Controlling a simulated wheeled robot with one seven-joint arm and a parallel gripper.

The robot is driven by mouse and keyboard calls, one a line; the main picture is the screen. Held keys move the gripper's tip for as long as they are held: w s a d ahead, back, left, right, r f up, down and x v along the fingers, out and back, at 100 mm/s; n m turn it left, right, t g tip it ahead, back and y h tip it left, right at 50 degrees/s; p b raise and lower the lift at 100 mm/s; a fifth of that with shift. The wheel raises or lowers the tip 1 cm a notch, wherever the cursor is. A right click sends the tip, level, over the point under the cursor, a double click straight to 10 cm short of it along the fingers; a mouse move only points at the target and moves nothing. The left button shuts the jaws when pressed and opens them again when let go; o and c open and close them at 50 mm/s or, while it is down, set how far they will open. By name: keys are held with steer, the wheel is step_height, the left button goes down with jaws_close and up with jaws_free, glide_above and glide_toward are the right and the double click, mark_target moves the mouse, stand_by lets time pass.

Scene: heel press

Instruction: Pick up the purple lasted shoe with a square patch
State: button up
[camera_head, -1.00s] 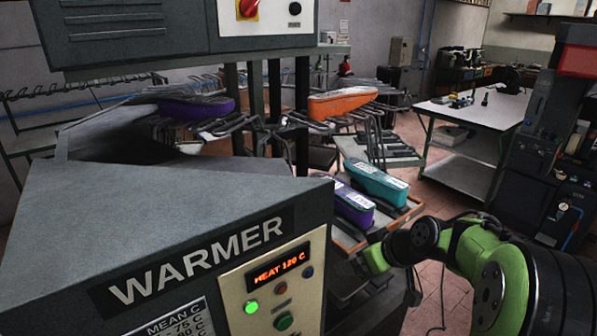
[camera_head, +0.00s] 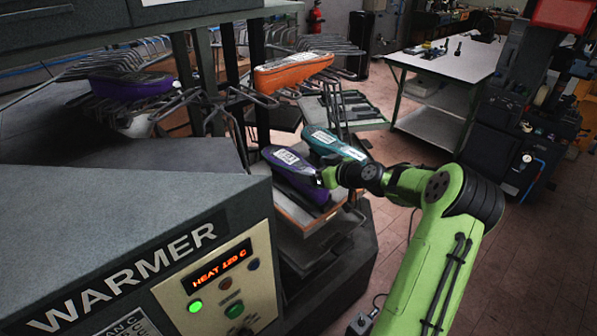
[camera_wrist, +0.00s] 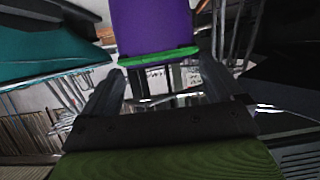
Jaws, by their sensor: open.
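A purple shoe (camera_head: 290,168) with a pale, marked patch on top lies on the tray beside the warmer; I cannot tell the patch's exact shape. Another purple shoe (camera_head: 130,86) rests on the rack at left, with no patch visible. My gripper (camera_head: 324,177) is at the right side of the tray shoe, close to it. In the wrist view a purple shoe (camera_wrist: 152,28) with a green lower edge is ahead, between the lines of the open fingers (camera_wrist: 160,88). The fingers look empty and short of it. My wrist hides part of the tray shoe in the head view.
A teal shoe (camera_head: 338,144) lies right beside the purple tray shoe. An orange shoe (camera_head: 293,72) rests on the metal rack behind. The grey warmer (camera_head: 130,215) fills the left foreground. A white-topped table (camera_head: 450,62) stands back right, with open floor before it.

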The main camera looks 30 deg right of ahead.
mark_target(302, 167)
steer(key=p+x, duration=0.1)
steer(key=x, duration=0.4)
steer(key=shift+a+p, duration=0.15)
steer(key=shift+p, duration=0.2)
steer(key=shift+s+a+r, duration=0.1)
steer(key=shift+s, duration=0.05)
steer(key=c, duration=1.4)
steer(key=shift+c, duration=0.9)
